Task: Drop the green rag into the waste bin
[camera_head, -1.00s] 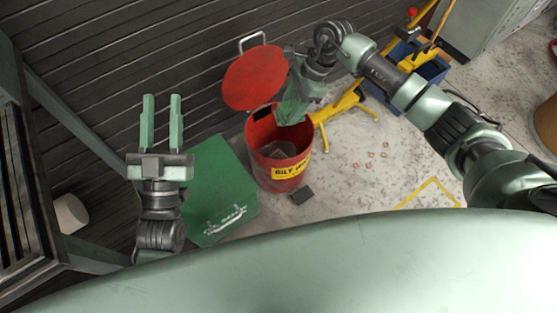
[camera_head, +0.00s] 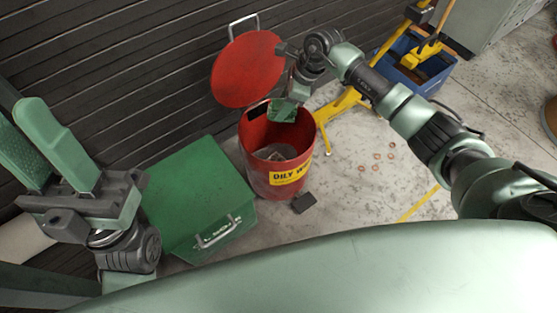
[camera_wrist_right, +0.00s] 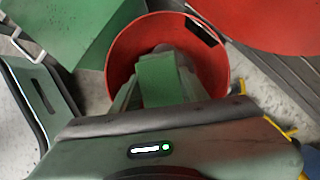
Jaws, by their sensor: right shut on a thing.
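The red waste bin (camera_head: 262,180) stands on the floor with a yellow label, its round red lid (camera_head: 247,70) tipped open behind it. Some dark scraps lie inside. My right gripper (camera_head: 287,100) points down at the bin's mouth, near the back rim. My left gripper (camera_head: 20,118) is open and empty at the far left.
A green box (camera_head: 195,185) with a handle stands left of the bin. A yellow stand (camera_head: 340,108) and a blue crate (camera_head: 425,75) are to the right. A small dark block (camera_head: 303,203) and several small rings lie on the floor. Free floor lies right of the bin.

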